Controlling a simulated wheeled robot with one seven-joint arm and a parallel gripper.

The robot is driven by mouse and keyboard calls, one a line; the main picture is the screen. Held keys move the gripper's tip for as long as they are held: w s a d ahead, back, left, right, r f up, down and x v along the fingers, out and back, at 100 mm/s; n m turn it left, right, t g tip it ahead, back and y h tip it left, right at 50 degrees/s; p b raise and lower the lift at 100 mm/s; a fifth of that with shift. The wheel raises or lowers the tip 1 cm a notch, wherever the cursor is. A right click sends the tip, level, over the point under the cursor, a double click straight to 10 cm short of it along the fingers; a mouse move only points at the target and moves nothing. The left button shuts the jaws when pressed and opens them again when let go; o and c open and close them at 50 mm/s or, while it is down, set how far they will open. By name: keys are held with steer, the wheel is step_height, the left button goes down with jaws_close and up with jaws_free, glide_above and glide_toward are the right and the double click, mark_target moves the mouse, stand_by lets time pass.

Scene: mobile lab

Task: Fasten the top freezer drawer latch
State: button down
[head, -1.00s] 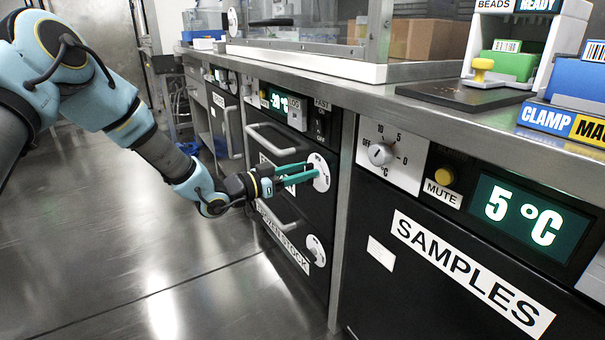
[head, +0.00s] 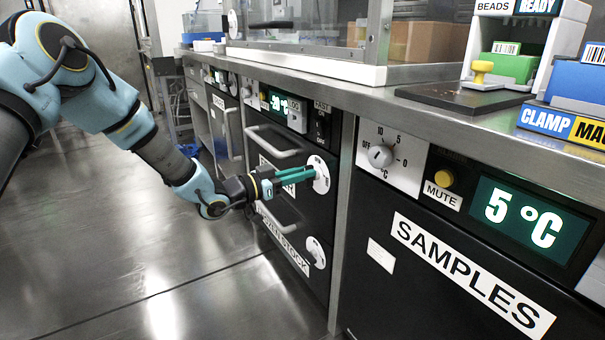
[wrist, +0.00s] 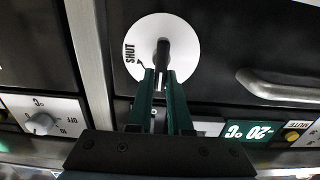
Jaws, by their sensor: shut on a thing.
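The top freezer drawer latch is a white round plate (head: 322,174) at the right end of the upper black drawer front (head: 285,160). In the wrist view the plate (wrist: 185,35) has the word SHUT at its left and a dark lever (wrist: 162,52) across its middle, upright in the picture. My gripper (head: 312,173) reaches it from the left in the head view. Its green fingers (wrist: 162,78) are closed together on the lever's near end. The fingers hide part of the lever, and the rest of the plate's lettering is hard to read.
Drawer handles (head: 275,141) stick out left of the plate. A second latch plate (head: 316,252) sits on the lower drawer. The steel counter edge (head: 330,98) runs above. The SAMPLES unit (head: 470,270) is at right. The floor at left (head: 100,240) is clear.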

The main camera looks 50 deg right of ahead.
steer(key=shift+m, duration=0.3)
steer(key=m+b, duration=0.2)
steer(key=m, duration=0.1)
steer(key=m+b, duration=0.1)
steer(key=shift+s+a+f, duration=0.15)
steer(key=shift+s+f, duration=0.1)
steer(key=shift+s, duration=0.15)
steer(key=m+b, duration=0.4)
steer(key=m, duration=0.1)
steer(key=shift+s+a+f, duration=0.1)
steer(key=shift+s+f, duration=0.15)
steer(key=shift+f, duration=0.05)
steer(key=m+b, duration=0.4)
steer(key=b, duration=0.1)
steer(key=shift+s+f, duration=0.2)
steer(key=shift+f, duration=0.15)
steer(key=m+b, duration=0.3)
steer(key=shift+a+f+b, duration=0.1)
steer(key=shift+b, duration=0.25)
steer(key=shift+m+b, duration=0.55)
steer(key=shift+m, duration=0.05)
steer(key=c, duration=0.8)
jaws_free()
steer(key=shift+c, duration=0.2)
